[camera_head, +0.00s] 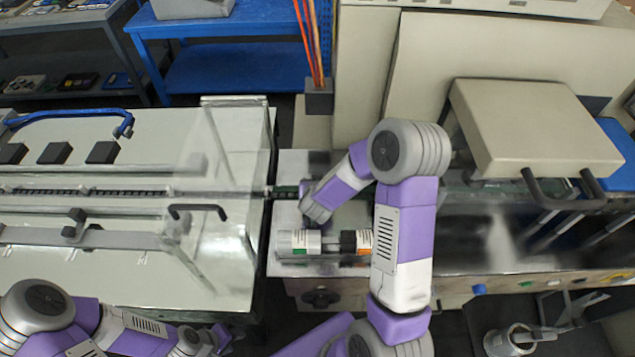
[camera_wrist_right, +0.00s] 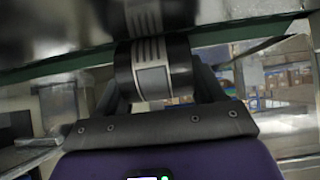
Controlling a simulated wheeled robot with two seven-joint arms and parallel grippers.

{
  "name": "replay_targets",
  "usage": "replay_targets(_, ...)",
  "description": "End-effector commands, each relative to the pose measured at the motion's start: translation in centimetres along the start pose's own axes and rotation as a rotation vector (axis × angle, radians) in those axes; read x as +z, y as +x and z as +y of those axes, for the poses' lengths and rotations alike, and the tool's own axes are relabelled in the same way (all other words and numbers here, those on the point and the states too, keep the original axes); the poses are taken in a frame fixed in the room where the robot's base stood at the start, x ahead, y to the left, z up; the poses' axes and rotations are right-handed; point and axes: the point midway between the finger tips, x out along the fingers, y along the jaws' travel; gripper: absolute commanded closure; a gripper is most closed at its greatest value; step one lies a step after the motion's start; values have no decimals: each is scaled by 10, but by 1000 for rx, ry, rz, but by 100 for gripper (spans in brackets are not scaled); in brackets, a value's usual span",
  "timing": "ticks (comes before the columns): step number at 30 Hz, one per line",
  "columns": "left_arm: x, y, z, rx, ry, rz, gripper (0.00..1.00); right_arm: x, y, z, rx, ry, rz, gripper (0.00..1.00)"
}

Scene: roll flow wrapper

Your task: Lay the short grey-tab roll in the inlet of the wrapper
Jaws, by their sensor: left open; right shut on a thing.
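My right arm reaches over the wrapper's infeed, and its wrist and gripper (camera_head: 312,205) are low beside the narrow inlet channel (camera_head: 284,191). In the right wrist view the gripper is shut on a dark roll (camera_wrist_right: 153,70) with a light label and a grey tab. The roll lies crosswise between the fingers, close to a shiny metal surface (camera_wrist_right: 75,25) that mirrors it. Whether it touches that surface I cannot tell. In the head view my wrist hides the held roll. My left gripper (camera_head: 208,341) is open and empty at the bottom, in front of the left machine table.
On the shiny plate lie a white roll with a green label (camera_head: 300,241) and a black-ended roll with an orange label (camera_head: 356,241). A clear guard (camera_head: 225,150) stands left of the inlet. A beige hooded unit (camera_head: 535,130) with a dark handle rises at right.

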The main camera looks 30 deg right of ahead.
Motion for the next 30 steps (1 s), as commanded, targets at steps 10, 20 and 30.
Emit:
replay_targets(10,0,-1,0,0,0,0,57,-1,0,0,0,0,1,4)
replay_targets(20,0,-2,1,0,0,0,57,-2,-2,0,0,0,0,2)
replay_targets(30,1,-26,10,0,0,0,57,-48,-40,0,-1,2,5,2)
